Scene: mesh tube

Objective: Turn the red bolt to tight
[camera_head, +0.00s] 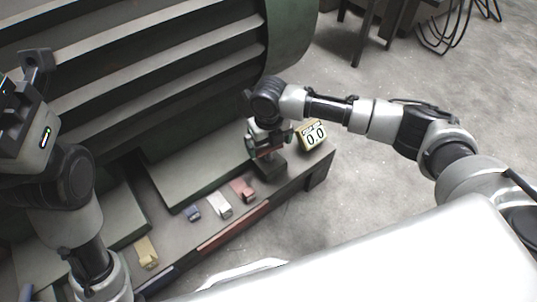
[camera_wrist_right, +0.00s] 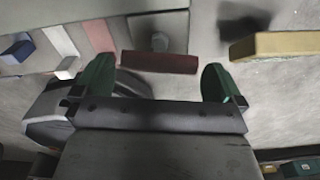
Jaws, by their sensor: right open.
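A dark red bar (camera_wrist_right: 158,62), which seems to be the red bolt, lies crosswise between my right gripper's fingertips in the right wrist view. A bit of red (camera_head: 267,153) also shows under that gripper in the head view. My right gripper (camera_head: 266,147) is open, pointing down over the right end of the bench. Its green fingers stand to either side of the bar in the wrist view; whether they touch it I cannot tell. A grey block (camera_head: 270,168) is below. My left arm stands at the left edge; the state of its gripper (camera_head: 34,68) is unclear.
Red (camera_head: 242,190), white (camera_head: 219,204), blue (camera_head: 191,213) and yellow (camera_head: 147,254) blocks lie along the bench (camera_head: 172,222). A large green-grey ribbed machine (camera_head: 160,75) rises behind.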

